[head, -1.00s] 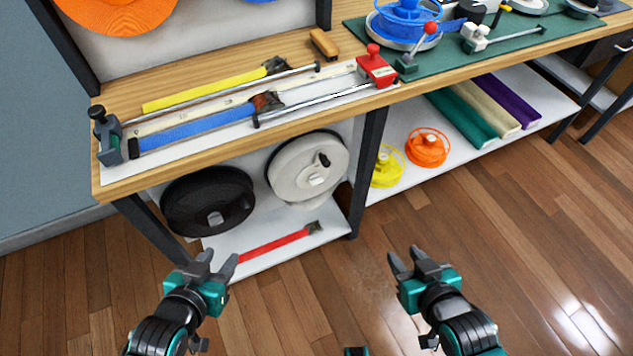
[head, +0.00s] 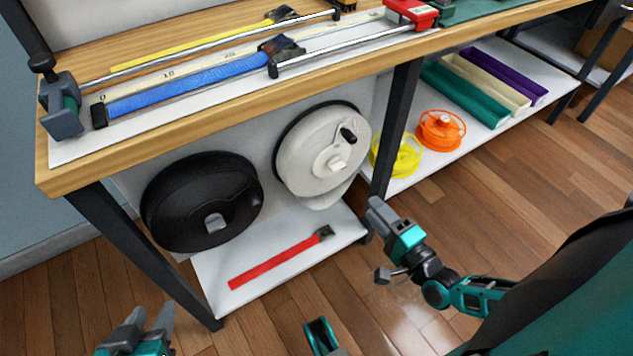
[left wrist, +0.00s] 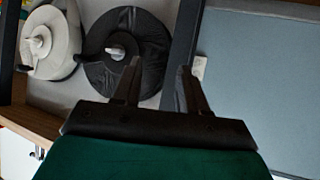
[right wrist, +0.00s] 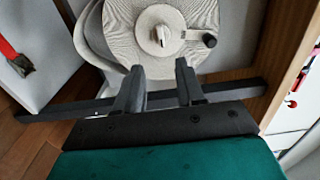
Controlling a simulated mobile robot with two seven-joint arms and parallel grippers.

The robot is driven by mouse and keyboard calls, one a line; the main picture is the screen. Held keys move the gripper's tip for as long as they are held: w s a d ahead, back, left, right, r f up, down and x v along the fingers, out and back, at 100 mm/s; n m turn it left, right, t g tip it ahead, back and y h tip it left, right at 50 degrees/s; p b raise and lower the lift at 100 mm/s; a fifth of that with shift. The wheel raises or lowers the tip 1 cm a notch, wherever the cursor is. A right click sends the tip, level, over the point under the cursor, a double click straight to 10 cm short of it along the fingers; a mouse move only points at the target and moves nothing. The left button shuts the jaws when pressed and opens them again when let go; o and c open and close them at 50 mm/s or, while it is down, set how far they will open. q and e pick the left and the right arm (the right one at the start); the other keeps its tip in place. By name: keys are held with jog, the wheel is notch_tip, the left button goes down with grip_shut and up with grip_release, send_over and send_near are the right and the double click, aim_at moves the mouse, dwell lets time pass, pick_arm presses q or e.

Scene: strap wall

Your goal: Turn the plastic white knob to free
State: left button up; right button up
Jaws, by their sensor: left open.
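The white knob (head: 336,164) sits at the hub of a white reel (head: 300,165) mounted upright below the bench top. The knob shows in the right wrist view (right wrist: 160,35) and, small, in the left wrist view (left wrist: 37,42). My right gripper (head: 376,207) is below and right of the white reel in the head view. In the right wrist view its open, empty fingers (right wrist: 160,68) point towards the knob, apart from it. My left gripper (head: 152,311) is open and empty at the bottom left, low in front of the shelf.
A black reel (head: 170,205) with a light grey knob (head: 214,222) is left of the white one. A dark crank handle (head: 348,135) stands out from the white reel. A red strap (head: 275,264) lies on the lower shelf. A dark table leg (head: 397,125) stands right of the white reel.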

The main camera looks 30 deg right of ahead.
aim_at(340, 170)
jog(key=w+b, duration=0.1)
jog(key=w, duration=0.7)
jog(key=w+b, duration=0.1)
jog(key=w, duration=0.3)
jog(key=shift+a+b, duration=0.35)
jog(key=shift+a, duration=0.05)
pick_arm(q)
jog(key=shift+w+d+f+h, duration=0.1)
jog(key=shift+d+f+h, duration=0.2)
jog(key=shift+d+f, duration=0.25)
pick_arm(e)
jog(key=shift+w, duration=0.35)
pick_arm(q)
jog(key=shift+f, duration=0.15)
pick_arm(e)
grip_shut()
